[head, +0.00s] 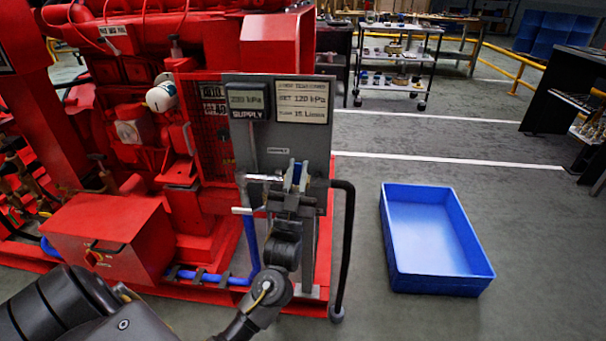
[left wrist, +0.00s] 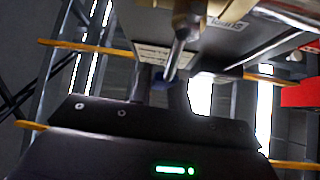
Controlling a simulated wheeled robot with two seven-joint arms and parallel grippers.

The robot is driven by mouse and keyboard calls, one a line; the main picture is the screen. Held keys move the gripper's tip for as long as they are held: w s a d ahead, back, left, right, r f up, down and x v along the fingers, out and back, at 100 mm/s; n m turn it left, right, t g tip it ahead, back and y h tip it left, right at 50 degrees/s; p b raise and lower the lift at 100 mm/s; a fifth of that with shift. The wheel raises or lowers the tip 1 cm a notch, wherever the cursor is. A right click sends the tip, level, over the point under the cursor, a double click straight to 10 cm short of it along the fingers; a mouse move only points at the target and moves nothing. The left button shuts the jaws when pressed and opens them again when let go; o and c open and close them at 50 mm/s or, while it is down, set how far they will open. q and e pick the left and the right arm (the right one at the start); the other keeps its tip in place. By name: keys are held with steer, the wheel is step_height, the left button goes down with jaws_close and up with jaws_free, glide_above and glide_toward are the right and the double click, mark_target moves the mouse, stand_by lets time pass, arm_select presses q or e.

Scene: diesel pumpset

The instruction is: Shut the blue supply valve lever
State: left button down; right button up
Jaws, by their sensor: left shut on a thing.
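The blue supply valve lever (head: 297,172) shows as a small blue piece in front of the grey panel (head: 262,158), below its displays. My left gripper (head: 291,190) reaches up to it from below and is shut on it. The gripper hides most of the lever and much of the valve body. In the left wrist view, my gripper (left wrist: 165,90) is close against the valve parts, with a bit of blue (left wrist: 171,74) between the dark fingers. The lever's exact angle cannot be told. My right gripper is not in view.
The red pumpset (head: 130,130) stands left of and behind the panel. A black hose (head: 346,245) hangs at the panel's right, and a blue pipe (head: 251,240) runs below it. A blue tray (head: 435,240) lies on the floor at right, with free floor around it.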

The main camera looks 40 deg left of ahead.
arm_select(q)
steer(key=shift+s+a+n+g+y, duration=0.1)
steer(key=shift+a+n+g+y, duration=0.1)
steer(key=shift+n+y, duration=0.3)
steer(key=shift+a+n+g+y, duration=0.1)
steer(key=shift+n+g+y, duration=0.1)
steer(key=shift+n+y, duration=0.25)
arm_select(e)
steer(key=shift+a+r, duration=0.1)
arm_select(q)
steer(key=shift+n, duration=0.25)
steer(key=c, duration=1.3)
jaws_free()
steer(key=v, duration=1.1)
steer(key=shift+r, duration=0.1)
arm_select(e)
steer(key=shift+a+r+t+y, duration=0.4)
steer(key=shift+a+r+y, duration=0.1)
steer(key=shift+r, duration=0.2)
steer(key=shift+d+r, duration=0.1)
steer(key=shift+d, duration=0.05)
